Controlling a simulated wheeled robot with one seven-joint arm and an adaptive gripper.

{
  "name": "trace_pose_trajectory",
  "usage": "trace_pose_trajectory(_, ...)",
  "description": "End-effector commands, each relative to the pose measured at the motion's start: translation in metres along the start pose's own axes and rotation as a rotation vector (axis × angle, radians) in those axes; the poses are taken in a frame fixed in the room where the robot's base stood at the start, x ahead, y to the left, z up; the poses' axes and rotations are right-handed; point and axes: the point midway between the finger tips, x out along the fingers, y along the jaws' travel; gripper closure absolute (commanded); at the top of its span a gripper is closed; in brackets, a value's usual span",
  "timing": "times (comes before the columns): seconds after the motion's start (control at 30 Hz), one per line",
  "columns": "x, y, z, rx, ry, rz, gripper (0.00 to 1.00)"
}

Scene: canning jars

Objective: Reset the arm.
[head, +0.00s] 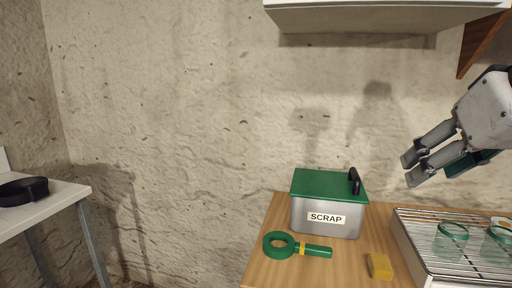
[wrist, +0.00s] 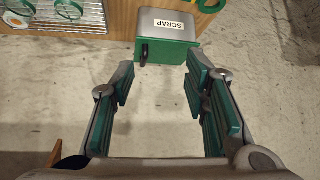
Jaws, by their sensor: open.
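My gripper (head: 411,171) is at the right in the head view, in the air above the wire rack and to the right of the scrap bin. It is open and empty. In the wrist view my gripper (wrist: 160,85) shows its two fingers spread apart with green pads. Between and beyond them are the scrap bin (wrist: 166,23) and bare wall.
The grey scrap bin (head: 325,217) with a green lid stands on the wooden counter (head: 268,219). Near it lie a green ring-shaped tool (head: 279,246) and a yellow block (head: 380,266). Jars stand at the wire rack (head: 425,226). A shelf (head: 385,16) hangs above.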

Motion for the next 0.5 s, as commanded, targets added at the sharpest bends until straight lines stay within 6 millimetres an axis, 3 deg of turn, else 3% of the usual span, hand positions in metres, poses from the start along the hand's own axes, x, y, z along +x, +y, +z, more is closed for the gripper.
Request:
trace_pose_trajectory(0.03, 0.011, -0.009, 0.032, -0.009, -0.084, -0.009, 0.58)
trace_pose_trajectory(0.1, 0.023, -0.019, 0.075, -0.02, -0.199, -0.017, 0.58)
trace_pose_trajectory(0.3, 0.036, -0.037, 0.18, -0.045, -0.479, -0.019, 0.58)
trace_pose_trajectory(0.47, 0.033, -0.043, 0.254, -0.06, -0.676, -0.004, 0.58)
trace_pose_trajectory(0.5, 0.024, -0.043, 0.244, -0.06, -0.663, -0.005, 0.58)
